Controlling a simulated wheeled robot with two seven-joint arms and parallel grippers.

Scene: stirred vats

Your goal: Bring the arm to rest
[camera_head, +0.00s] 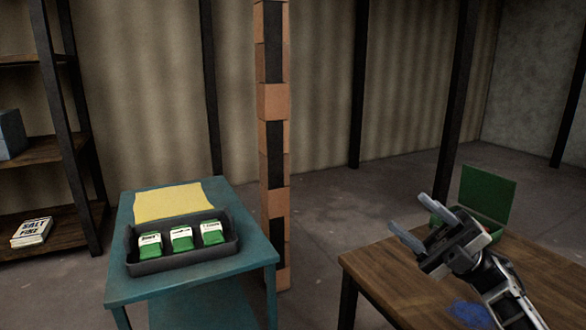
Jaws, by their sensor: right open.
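My right gripper (422,222) is in the camera_head view at the right, its arm coming in from the lower right corner. Its two grey fingers are spread apart, with nothing between them. It shows above the wooden table (400,283), pointing up and to the left. My left gripper is not in view.
A teal table (192,292) at left holds a yellow sheet (174,201) and a dark tray (233,247) with three green-and-white packets (181,239). A green open box (488,193) stands behind my gripper. A brick pillar (273,150) rises between the tables. Shelves (38,150) stand at far left.

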